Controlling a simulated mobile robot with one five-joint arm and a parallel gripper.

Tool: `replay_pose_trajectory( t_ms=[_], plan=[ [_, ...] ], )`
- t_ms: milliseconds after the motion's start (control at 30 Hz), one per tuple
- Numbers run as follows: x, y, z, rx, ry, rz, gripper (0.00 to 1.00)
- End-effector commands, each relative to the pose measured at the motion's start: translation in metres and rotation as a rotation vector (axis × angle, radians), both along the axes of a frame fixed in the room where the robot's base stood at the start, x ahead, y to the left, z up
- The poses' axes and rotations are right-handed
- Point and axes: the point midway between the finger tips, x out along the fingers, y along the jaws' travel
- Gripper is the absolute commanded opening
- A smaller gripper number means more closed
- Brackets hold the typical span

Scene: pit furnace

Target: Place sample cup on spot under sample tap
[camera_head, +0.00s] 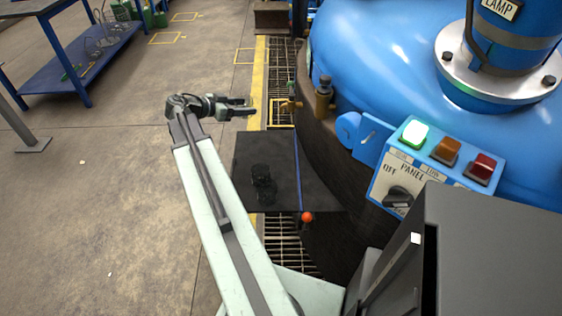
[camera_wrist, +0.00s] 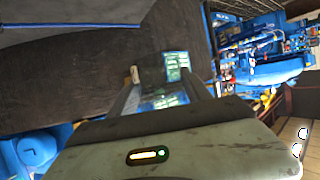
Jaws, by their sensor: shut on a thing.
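My gripper (camera_head: 240,105) is stretched out over the floor left of the furnace, its fingers pointing right. In the wrist view, a clear bluish thing, which looks like the sample cup (camera_wrist: 163,98), shows between the fingers. The cup is hard to make out in the head view. The sample tap (camera_head: 291,104), brass with a green handle, sticks out left from the blue furnace's side. Below it a yellow-outlined spot (camera_head: 283,126) shows on the grating. The gripper is left of the tap, with a gap between them.
A dark platform (camera_head: 245,155) with a black cup-like object (camera_head: 263,182) lies in front of the tap. The blue furnace (camera_head: 370,60) and a panel with lit buttons (camera_head: 415,165) fill the right. A blue bench (camera_head: 75,60) stands far left. The concrete floor on the left is mostly free.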

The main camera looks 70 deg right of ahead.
Motion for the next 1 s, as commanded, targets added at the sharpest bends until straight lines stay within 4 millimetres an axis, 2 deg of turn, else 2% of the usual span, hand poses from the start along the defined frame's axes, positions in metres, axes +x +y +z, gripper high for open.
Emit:
replay_pose_trajectory(
  t_ms=[33,100,200,300,533,667,1000],
  plan=[
    [0.007,0.004,-0.042,-0.001,0.001,0.002,0.17],
    [0.013,0.009,-0.063,-0.001,0.001,0.0,0.17],
    [0.02,0.014,-0.082,-0.001,0.0,0.0,0.17],
    [0.024,0.017,-0.09,-0.002,0.001,-0.002,0.17],
    [0.02,0.016,-0.089,-0.002,0.001,-0.003,0.17],
    [-0.007,0.003,-0.092,-0.001,0.001,-0.006,0.17],
    [-0.094,-0.048,-0.102,-0.001,0.001,-0.005,0.17]
  ],
)
